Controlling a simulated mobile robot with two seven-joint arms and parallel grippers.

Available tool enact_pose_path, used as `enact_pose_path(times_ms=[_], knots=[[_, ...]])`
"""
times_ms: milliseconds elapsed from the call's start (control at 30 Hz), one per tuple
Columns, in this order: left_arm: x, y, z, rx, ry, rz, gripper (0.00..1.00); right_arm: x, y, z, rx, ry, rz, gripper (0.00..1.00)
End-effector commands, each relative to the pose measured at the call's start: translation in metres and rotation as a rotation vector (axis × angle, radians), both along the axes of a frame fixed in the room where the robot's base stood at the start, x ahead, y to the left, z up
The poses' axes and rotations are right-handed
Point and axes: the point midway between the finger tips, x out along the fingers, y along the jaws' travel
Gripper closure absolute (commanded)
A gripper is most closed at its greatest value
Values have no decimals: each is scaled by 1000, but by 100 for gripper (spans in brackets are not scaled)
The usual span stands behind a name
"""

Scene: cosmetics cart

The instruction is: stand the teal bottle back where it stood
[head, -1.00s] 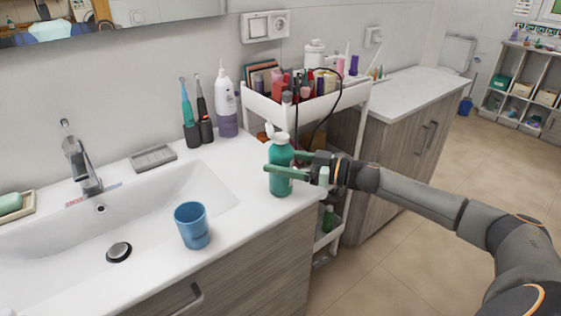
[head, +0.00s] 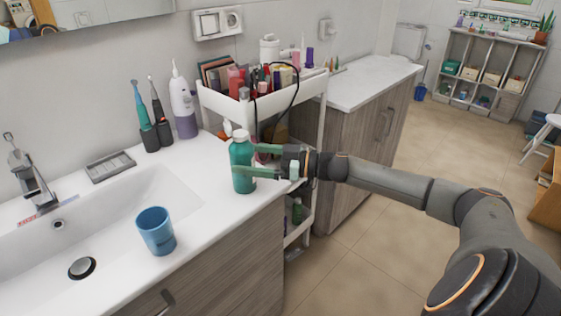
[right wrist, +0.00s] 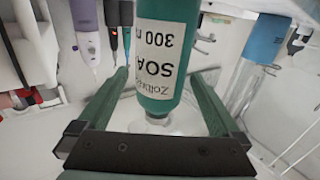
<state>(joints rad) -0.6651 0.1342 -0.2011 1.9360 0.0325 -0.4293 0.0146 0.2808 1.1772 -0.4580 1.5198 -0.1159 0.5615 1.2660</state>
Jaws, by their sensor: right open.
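The teal bottle (head: 242,177) stands upright on the white counter near its right end, beside the cart. In the right wrist view the bottle (right wrist: 160,50) fills the upper middle, with its soap label appearing upside down and a pale cap or neck below. My right gripper (head: 250,161) is open, reaching in from the right at the bottle's height. Its two green fingers (right wrist: 160,98) lie on either side of the bottle, with gaps visible. The far finger is partly hidden behind the bottle in the head view. My left gripper is not in view.
A blue cup (head: 156,232) stands by the sink (head: 110,225), left of the bottle. Two electric toothbrushes (head: 147,125) and a white-purple bottle (head: 184,108) stand at the wall. The crowded white cart (head: 262,105) is close behind my gripper. Counter between cup and bottle is clear.

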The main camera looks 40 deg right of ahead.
Motion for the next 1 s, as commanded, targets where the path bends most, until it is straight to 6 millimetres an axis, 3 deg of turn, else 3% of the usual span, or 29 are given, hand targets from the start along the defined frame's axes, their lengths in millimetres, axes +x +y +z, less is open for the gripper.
enact_pose_path(times_ms=[367,667,1000], knots=[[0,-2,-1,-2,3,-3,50,-35,-26,-1,-3,4,3,0],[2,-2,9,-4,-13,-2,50,-56,-43,0,-2,5,3,0],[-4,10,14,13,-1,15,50,-76,-59,1,0,4,2,0]])
